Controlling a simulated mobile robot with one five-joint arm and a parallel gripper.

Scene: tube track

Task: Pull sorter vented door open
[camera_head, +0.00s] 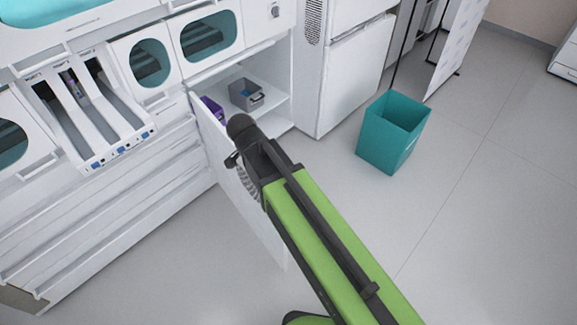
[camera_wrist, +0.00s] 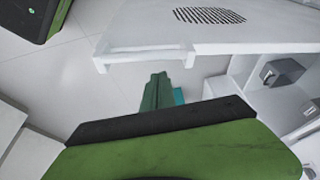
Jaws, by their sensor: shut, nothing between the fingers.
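The white vented door (camera_head: 222,165) stands swung well out from the sorter in the head view, its cabinet open behind it. My arm covers part of the door there. In the wrist view, the door (camera_wrist: 260,35) crosses the top, with its dark slotted vent (camera_wrist: 209,15) and white bar handle (camera_wrist: 146,50) along the near edge. My gripper (camera_wrist: 158,80) is shut and empty, its fingertips just short of the handle in the picture. Whether they touch it cannot be told. In the head view, the fingers are hidden behind my wrist.
The open cabinet holds a grey box (camera_head: 245,94) and a purple item (camera_head: 213,109). A teal bin (camera_head: 394,132) stands on the floor to the right, near a white fridge-like unit (camera_head: 350,70). Floor between the door and the bin is clear, apart from my arm above it.

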